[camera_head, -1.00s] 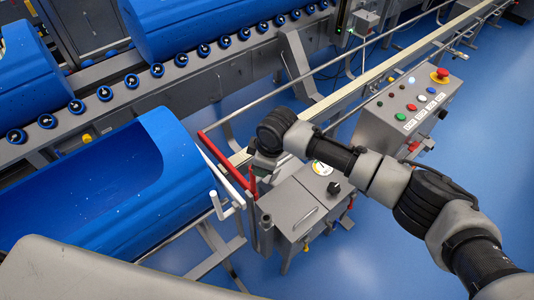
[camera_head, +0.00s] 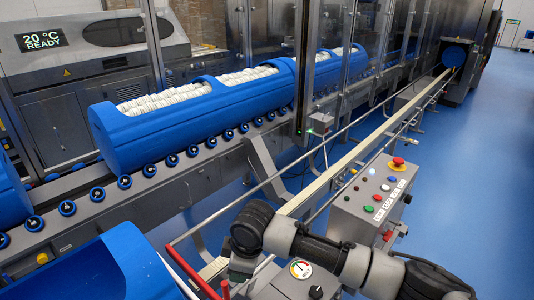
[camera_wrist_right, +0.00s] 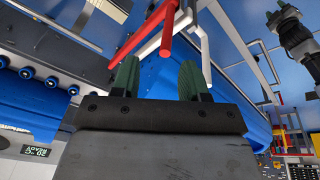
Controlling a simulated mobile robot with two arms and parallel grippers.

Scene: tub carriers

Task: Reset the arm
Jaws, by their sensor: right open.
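My right arm (camera_head: 310,250) comes in from the lower right in the head view, its wrist above the small grey box with a dial. The gripper is mostly hidden behind the wrist there. In the right wrist view my right gripper (camera_wrist_right: 160,80) is open, its two green ribbed fingers apart with nothing held between them. A red bar (camera_wrist_right: 167,30) and a white bar (camera_wrist_right: 185,22) show close by the fingers; I cannot tell whether they touch.
An empty-looking blue tub (camera_head: 105,270) is at the lower left. A filled blue tub (camera_head: 150,135) lies on the roller conveyor (camera_head: 190,165). A control panel (camera_head: 365,205) with buttons and a long rail (camera_head: 400,115) stand right of centre. Blue floor (camera_head: 470,200) is open at the right.

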